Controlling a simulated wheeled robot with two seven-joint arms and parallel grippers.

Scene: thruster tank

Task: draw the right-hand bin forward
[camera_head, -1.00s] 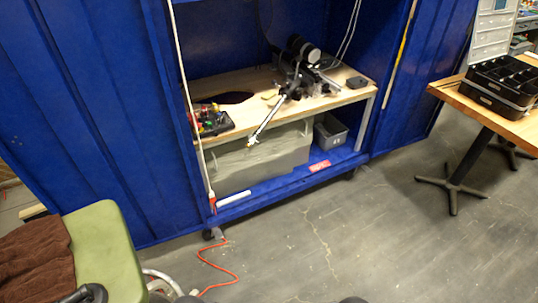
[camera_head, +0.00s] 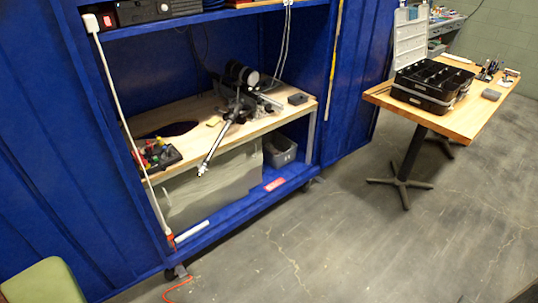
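A small grey bin (camera_head: 280,153) sits on the blue floor of the cabinet, under the wooden shelf at its right end. It is open at the top, and its back is in shadow. A much larger pale grey bin (camera_head: 212,187) stands to its left and fills most of the space under the shelf. The small bin is the right-hand one of the two. Neither of my grippers can be made out in the head view, and nothing is touching the bins.
The wooden shelf (camera_head: 190,109) carries a device with a metal arm (camera_head: 216,147) hanging past its front edge. A white cord runs down the cabinet's left side. A wooden table (camera_head: 478,104) with black organizers (camera_head: 431,84) stands right. The floor (camera_head: 330,240) before the cabinet is clear.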

